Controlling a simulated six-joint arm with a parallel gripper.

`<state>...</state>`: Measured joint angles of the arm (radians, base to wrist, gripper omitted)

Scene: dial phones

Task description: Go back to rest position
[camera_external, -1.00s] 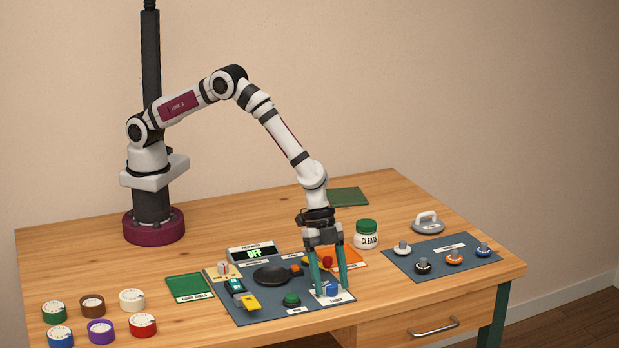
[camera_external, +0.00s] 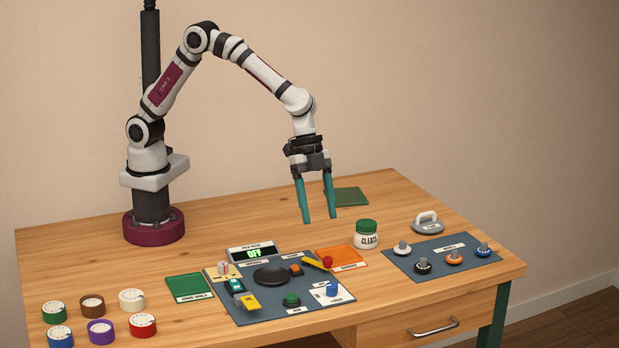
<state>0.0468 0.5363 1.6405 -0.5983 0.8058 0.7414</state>
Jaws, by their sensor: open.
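My gripper (camera_external: 318,220) hangs in the air above the back of the control panel, with its two teal fingers pointing down. The fingers are apart and nothing is between them. The blue-grey panel (camera_external: 262,314) lies on the table below, with a black round disc (camera_external: 271,275), a green button (camera_external: 291,299), a blue knob (camera_external: 333,289), a red knob (camera_external: 327,262) and a yellow lever (camera_external: 247,303). Its display (camera_external: 253,252) reads OFF.
Several dials, such as the red one (camera_external: 143,325), stand at the front left. A green tray (camera_external: 188,284) and an orange tray (camera_external: 345,257) flank the panel. A jar (camera_external: 366,234) and a mat of knobs (camera_external: 440,250) are at right.

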